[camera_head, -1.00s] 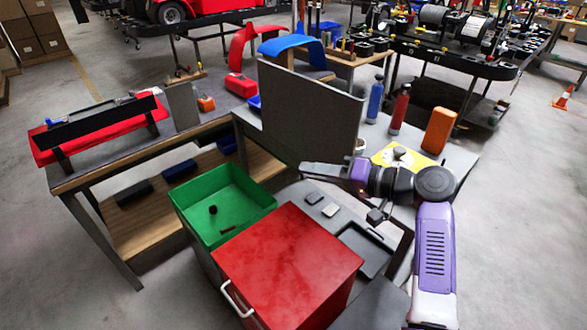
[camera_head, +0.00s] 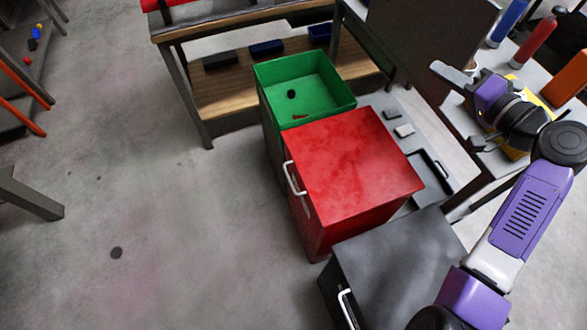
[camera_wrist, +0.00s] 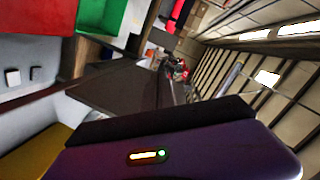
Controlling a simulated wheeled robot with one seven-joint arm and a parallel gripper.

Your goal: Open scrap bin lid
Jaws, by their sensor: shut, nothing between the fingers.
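A red bin (camera_head: 350,165) stands in the middle of the head view with its flat lid shut. A white bar handle (camera_head: 296,180) is on its left side. A dark grey bin (camera_head: 395,265) in front of it also has a shut lid and a white handle (camera_head: 347,308). A green bin (camera_head: 335,98) behind is open, with small dark pieces inside. No label shows which one is the scrap bin. My gripper (camera_head: 448,75) is shut and empty, up and right of the red bin and apart from it. In the wrist view, my purple hand (camera_wrist: 190,155) fills the lower part.
A workbench (camera_head: 205,108) with a wooden lower shelf stands behind the bins. A grey upright panel (camera_head: 425,45) and a table with blue (camera_head: 507,22) and red (camera_head: 534,42) bottles are at the right. The floor (camera_head: 130,200) left of the bins is largely clear.

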